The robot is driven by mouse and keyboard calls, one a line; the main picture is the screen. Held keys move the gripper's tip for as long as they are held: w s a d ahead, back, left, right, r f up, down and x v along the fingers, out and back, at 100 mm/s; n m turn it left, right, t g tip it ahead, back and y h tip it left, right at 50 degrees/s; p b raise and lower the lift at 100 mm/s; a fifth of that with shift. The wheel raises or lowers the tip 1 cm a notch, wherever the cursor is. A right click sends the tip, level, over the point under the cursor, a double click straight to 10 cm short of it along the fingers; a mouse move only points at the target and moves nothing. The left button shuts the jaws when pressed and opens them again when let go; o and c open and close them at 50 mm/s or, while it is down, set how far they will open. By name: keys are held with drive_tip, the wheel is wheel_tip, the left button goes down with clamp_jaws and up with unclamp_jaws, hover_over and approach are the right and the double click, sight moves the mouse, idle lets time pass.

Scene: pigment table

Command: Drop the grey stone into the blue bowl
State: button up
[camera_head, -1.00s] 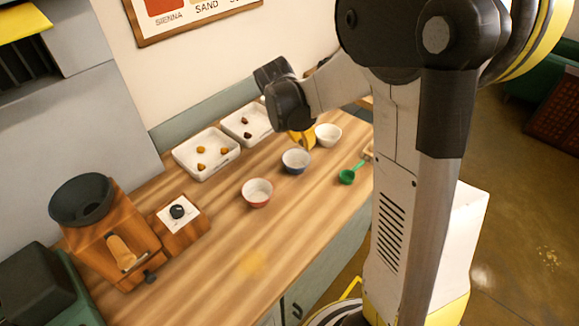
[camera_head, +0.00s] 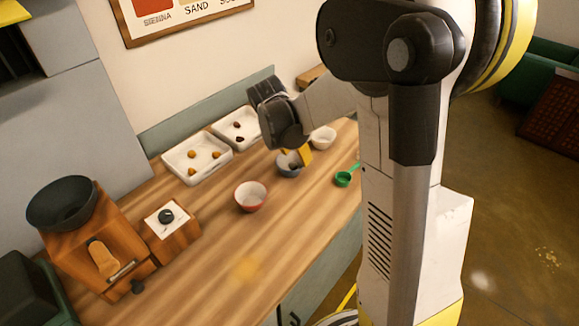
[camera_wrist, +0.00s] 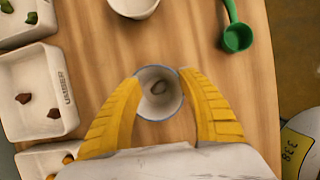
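The blue bowl (camera_head: 289,171) stands on the wooden table between the red bowl and a white bowl. In the wrist view the blue bowl (camera_wrist: 160,110) shows its blue rim and pale inside between my fingers. The grey stone (camera_wrist: 158,88) appears within the bowl's rim, clear of both fingers; I cannot tell whether it rests on the bottom. My gripper (camera_wrist: 161,76) is open above the bowl, with one yellow finger on each side. In the head view my gripper (camera_head: 304,156) partly covers the bowl's far right side.
A red bowl (camera_head: 250,197) stands to the left and a white bowl (camera_head: 323,138) behind. A green scoop (camera_head: 343,179) lies to the right. White trays (camera_head: 190,178) with small lumps line the wall. A wooden grinder (camera_head: 95,255) stands at left.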

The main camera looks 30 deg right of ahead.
drive_tip(key=v, duration=1.2)
drive_tip(key=s+a+m+t+y, duration=0.2)
drive_tip(key=s+a+m, duration=0.3)
drive_tip(key=s+m, duration=0.3)
drive_tip(key=s+a+m+t+y, duration=0.2)
drive_tip(key=s+a+m, duration=0.4)
drive_tip(key=m, duration=0.7)
drive_tip(key=shift+s+m+t, duration=0.4)
drive_tip(key=shift+s+t, duration=0.5)
drive_tip(key=shift+s, duration=0.25)
